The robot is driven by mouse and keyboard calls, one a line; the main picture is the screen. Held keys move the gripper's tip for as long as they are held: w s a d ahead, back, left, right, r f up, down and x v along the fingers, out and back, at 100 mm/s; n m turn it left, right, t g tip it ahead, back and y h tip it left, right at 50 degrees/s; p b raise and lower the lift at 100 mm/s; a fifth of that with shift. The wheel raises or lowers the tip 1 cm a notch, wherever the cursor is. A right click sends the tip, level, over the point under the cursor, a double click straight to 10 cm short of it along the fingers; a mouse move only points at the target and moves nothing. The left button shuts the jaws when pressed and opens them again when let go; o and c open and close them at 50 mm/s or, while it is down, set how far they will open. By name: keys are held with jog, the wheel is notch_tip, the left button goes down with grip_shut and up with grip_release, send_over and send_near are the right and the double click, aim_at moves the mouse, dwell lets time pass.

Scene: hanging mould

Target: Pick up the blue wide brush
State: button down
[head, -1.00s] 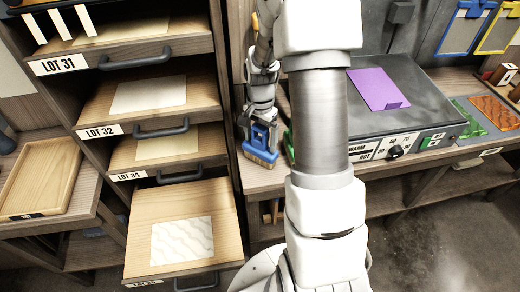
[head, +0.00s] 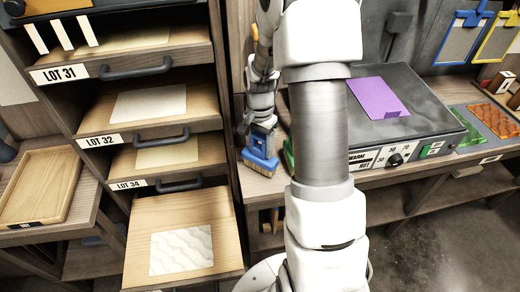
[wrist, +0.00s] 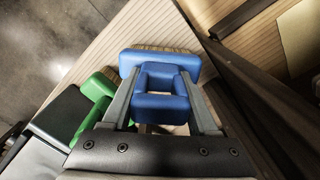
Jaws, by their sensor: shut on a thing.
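The blue wide brush (head: 261,151) has a blue handle block and a band of tan bristles. In the head view it stands on the bench, or just above it, beside the drawer cabinet; I cannot tell whether the bristles touch. My gripper (head: 262,128) is above it, pointing down. In the wrist view the two fingers of my gripper (wrist: 162,98) are closed on either side of the blue brush's (wrist: 160,65) handle. Its bristles show past the blue head.
A green brush (wrist: 95,100) is close beside the blue one. The drawer cabinet (head: 228,100) rises just left of my gripper. A heater plate (head: 420,110) with a purple sheet (head: 379,97) stands to the right. An open lower drawer (head: 180,215) juts out at the front.

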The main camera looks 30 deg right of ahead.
notch_tip(320, 180, up, 28)
jog(key=p, duration=0.3)
jog(key=shift+f, duration=0.2)
